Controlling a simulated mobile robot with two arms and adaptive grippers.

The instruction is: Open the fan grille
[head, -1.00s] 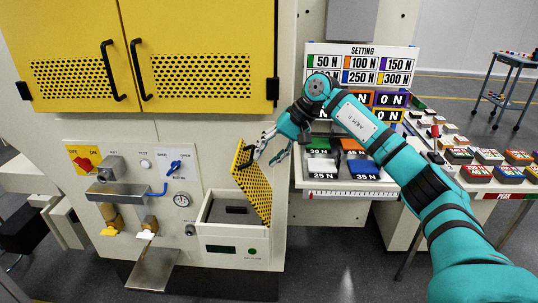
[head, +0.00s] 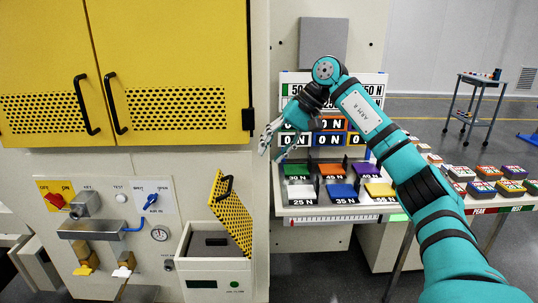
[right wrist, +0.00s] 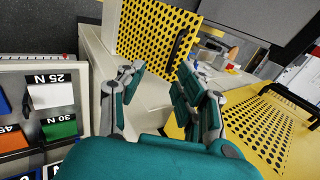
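The fan grille (head: 236,222) is a yellow perforated panel with a black handle (head: 222,189). It stands raised and tilted at the right side of a pale open box (head: 213,270), whose dark inside shows. In the right wrist view the grille (right wrist: 150,35) and its handle (right wrist: 179,52) lie beyond my fingers. My right gripper (head: 273,153) is above and right of the grille, apart from the handle. In the right wrist view its fingers (right wrist: 160,80) are spread with nothing between them. My left gripper is not in view.
A large yellow double-door cabinet (head: 170,50) rises above the control panel (head: 108,205) with knobs and valves. To the right stands a rack of labelled coloured blocks (head: 340,180). A table with more blocks (head: 485,190) is farther right. A cart (head: 480,100) stands behind.

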